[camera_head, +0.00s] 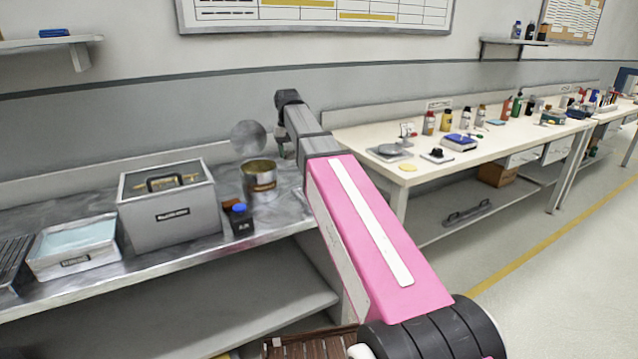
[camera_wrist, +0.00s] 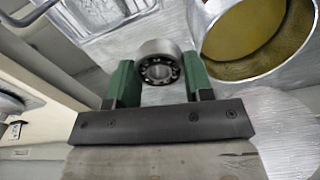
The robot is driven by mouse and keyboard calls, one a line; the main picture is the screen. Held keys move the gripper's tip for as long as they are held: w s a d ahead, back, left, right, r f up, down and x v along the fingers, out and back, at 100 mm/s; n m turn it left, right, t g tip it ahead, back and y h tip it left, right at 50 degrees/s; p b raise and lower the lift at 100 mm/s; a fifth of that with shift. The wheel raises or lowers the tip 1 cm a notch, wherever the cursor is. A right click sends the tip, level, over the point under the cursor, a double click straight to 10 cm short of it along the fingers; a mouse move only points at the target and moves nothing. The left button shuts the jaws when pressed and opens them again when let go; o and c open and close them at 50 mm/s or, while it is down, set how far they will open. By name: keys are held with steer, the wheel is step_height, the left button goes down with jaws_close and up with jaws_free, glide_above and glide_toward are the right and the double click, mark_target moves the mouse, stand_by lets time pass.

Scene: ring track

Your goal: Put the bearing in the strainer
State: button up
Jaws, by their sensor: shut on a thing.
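My gripper (camera_wrist: 158,75) is shut on the bearing (camera_wrist: 158,69), a steel ring with dark balls around its bore, held between two green fingers in the wrist view. In the head view my gripper (camera_head: 286,149) hangs small above the metal bench, and the bearing cannot be made out there. A round tin (camera_head: 259,181) stands on the bench just left of it; the wrist view shows this tin (camera_wrist: 206,52) at upper right, yellowish inside. A grey speckled disc (camera_head: 248,138) shows above the tin. It may be the strainer; I cannot tell for sure.
A grey lidded box (camera_head: 171,216), a dark bottle with a blue cap (camera_head: 240,220) and a tray of pale liquid (camera_head: 75,246) stand left of the tin. A white table (camera_head: 370,143) with bottles and scales is at right.

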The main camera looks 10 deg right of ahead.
steer(key=d+f, duration=0.2)
steer(key=d, duration=0.1)
steer(key=s+d+f, duration=0.1)
steer(key=d+f, duration=0.1)
steer(key=d, duration=0.1)
steer(key=d+f, duration=0.2)
steer(key=d, duration=0.1)
steer(key=shift+s+d, duration=0.25)
steer(key=shift+d, duration=0.15)
steer(key=shift+f, duration=2)
steer(key=shift+f, duration=0.6)
steer(key=o, duration=1)
steer(key=shift+s, duration=0.1)
steer(key=shift+c, duration=0.2)
steer(key=shift+o, duration=0.6)
steer(key=shift+r, duration=0.35)
step_height(320, 180, up, 13)
steer(key=shift+f, duration=0.2)
